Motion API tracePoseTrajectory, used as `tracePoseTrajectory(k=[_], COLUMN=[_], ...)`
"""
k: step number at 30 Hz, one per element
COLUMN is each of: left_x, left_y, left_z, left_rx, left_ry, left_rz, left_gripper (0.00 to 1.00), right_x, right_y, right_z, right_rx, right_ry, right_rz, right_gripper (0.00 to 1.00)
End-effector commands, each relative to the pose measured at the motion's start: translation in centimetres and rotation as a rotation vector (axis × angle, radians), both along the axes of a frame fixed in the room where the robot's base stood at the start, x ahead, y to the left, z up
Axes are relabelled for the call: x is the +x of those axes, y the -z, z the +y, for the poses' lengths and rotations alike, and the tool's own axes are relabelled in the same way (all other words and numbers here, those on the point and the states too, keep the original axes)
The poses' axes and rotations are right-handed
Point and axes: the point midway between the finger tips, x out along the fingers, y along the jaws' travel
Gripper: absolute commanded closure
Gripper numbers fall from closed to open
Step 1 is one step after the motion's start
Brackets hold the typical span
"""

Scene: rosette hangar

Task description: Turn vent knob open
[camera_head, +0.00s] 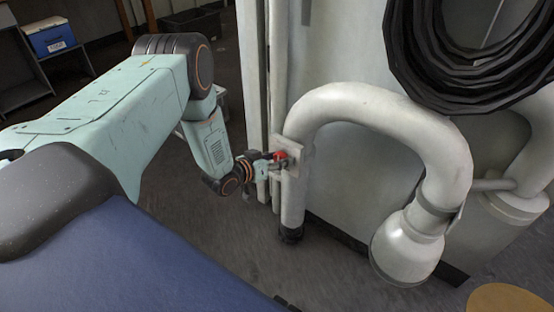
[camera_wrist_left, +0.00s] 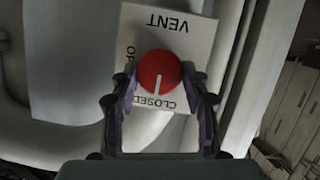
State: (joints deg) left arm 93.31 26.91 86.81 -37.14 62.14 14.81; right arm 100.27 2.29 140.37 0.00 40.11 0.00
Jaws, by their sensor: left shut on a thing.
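The red vent knob (camera_wrist_left: 160,76) sits on a white plate (camera_wrist_left: 188,42) marked VENT, OP (rest hidden) and CLOSED. Its white pointer line points toward CLOSED. In the head view the knob (camera_head: 281,156) is a small red spot on the plate (camera_head: 296,158) fixed to the white pipe. My left gripper (camera_wrist_left: 160,92) has one finger on each side of the knob and is shut on it; it also shows in the head view (camera_head: 274,160). Part of the lettering is hidden behind the knob and the left finger. My right gripper is not in view.
A thick white bent pipe (camera_head: 370,100) with a flared end (camera_head: 405,250) stands right of the knob. Black hose coils (camera_head: 470,60) hang at upper right. A blue box (camera_head: 50,36) is on a shelf at far left. Open floor lies below the arm.

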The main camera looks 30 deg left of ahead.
Motion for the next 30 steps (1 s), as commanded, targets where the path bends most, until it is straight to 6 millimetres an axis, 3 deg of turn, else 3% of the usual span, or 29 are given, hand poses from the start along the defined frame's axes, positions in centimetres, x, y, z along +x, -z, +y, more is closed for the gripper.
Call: tracePoseTrajectory(k=[11,30], left_x=[0.0,-0.1], left_y=[-0.1,0.2], left_z=[-0.3,-0.8], left_rx=[0.122,0.706], left_ry=[0.003,0.003], left_rz=[-0.007,-0.054], left_gripper=[0.85,0.85], right_x=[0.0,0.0], right_y=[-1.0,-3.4], right_z=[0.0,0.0], right_rx=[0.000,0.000], right_ry=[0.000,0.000], right_rz=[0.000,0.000], right_gripper=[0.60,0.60])
